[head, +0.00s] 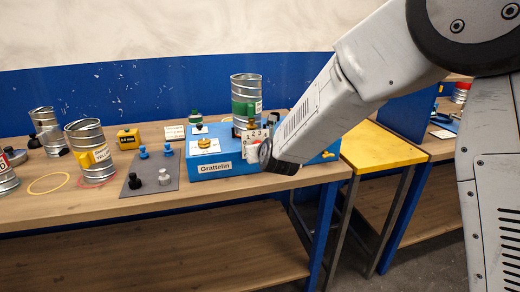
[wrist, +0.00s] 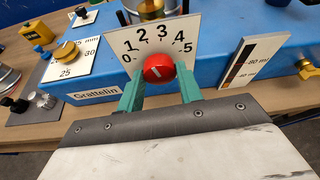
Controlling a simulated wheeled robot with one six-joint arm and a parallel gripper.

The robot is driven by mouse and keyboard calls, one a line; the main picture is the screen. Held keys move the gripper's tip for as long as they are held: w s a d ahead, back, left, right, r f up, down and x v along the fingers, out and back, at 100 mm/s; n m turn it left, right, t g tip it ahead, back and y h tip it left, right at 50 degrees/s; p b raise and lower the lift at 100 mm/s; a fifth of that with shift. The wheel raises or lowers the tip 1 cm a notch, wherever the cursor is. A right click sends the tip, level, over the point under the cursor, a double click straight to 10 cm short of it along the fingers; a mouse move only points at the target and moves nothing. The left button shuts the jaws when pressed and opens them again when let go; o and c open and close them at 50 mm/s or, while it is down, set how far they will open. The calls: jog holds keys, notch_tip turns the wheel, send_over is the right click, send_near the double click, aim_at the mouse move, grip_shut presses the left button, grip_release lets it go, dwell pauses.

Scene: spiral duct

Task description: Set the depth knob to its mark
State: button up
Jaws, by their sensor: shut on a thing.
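The red knob (wrist: 158,68) sits in front of a white dial plate (wrist: 160,38) numbered 0 to 5, on the blue Grattelin box (wrist: 225,58). A short pale line shows on the knob's face, slanting. I cannot tell which thing on the dial is the mark. My gripper (wrist: 160,85) has its two green fingers on either side of the knob, shut on it. In the head view the dial plate (head: 250,137) stands at the box's front right, and my arm's end hides most of the knob.
A brass knob (wrist: 67,51) on a millimetre scale is left of the dial. A gauge strip (wrist: 249,59) and another brass knob (wrist: 307,70) are to the right. A metal can (head: 246,88) stands behind the dial. A grey mat (head: 150,178) with small knobs lies left of the box.

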jog(key=shift+f, duration=0.1)
jog(key=o, duration=1)
jog(key=shift+d, duration=0.1)
jog(key=v, duration=0.7)
jog(key=shift+s+r, duration=0.2)
jog(key=shift+s, duration=0.15)
